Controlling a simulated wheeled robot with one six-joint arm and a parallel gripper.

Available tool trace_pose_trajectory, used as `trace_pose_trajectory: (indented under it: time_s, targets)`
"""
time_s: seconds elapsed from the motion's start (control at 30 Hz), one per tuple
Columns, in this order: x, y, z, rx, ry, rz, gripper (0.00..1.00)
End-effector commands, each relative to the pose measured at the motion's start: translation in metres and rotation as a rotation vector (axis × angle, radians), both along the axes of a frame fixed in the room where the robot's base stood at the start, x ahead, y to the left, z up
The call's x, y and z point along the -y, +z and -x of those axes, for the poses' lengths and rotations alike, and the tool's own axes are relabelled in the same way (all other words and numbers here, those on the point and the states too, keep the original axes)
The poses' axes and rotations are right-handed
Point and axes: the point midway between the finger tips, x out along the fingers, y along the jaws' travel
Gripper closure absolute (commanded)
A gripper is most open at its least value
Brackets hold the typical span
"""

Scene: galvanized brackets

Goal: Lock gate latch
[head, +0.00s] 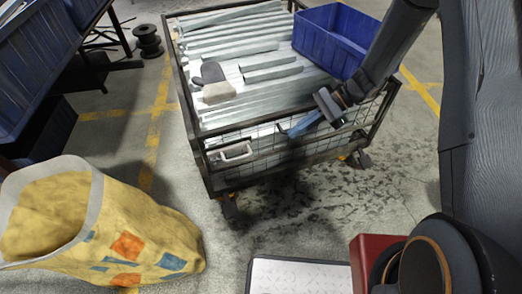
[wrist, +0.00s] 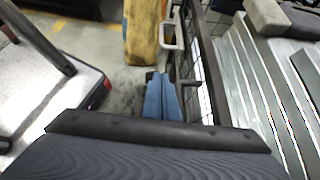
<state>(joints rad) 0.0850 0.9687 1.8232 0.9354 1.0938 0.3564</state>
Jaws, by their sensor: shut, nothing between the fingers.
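The wire-mesh cart (head: 205,160) has a dark frame and holds metal stock. A pale loop-shaped fitting, which looks like the gate latch (head: 236,153), is on its near side at the left, just below the top rail. It also shows in the wrist view (wrist: 167,36), ahead of the fingers. My gripper (head: 284,131) has blue fingers, shut and empty. It is beside the near mesh side, to the right of the fitting and apart from it. In the wrist view my gripper (wrist: 157,77) points along the cart side toward the fitting. I cannot tell whether the latch is locked.
Grey metal profiles (head: 235,28) and a blue bin (head: 335,38) lie on the cart. A glove (head: 210,73) rests on the profiles.

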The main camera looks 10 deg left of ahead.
Motion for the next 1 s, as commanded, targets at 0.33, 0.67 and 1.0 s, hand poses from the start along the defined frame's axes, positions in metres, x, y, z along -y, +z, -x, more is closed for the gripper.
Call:
trace_pose_trajectory:
  time_s: [0.33, 0.67, 1.0]
  targets:
    - [-0.001, 0.0, 0.001, -0.001, 0.001, -0.001, 1.0]
    - [-0.033, -0.028, 0.014, -0.004, 0.003, -0.001, 1.0]
    - [-0.082, -0.06, 0.032, 0.0, 0.004, 0.0, 1.0]
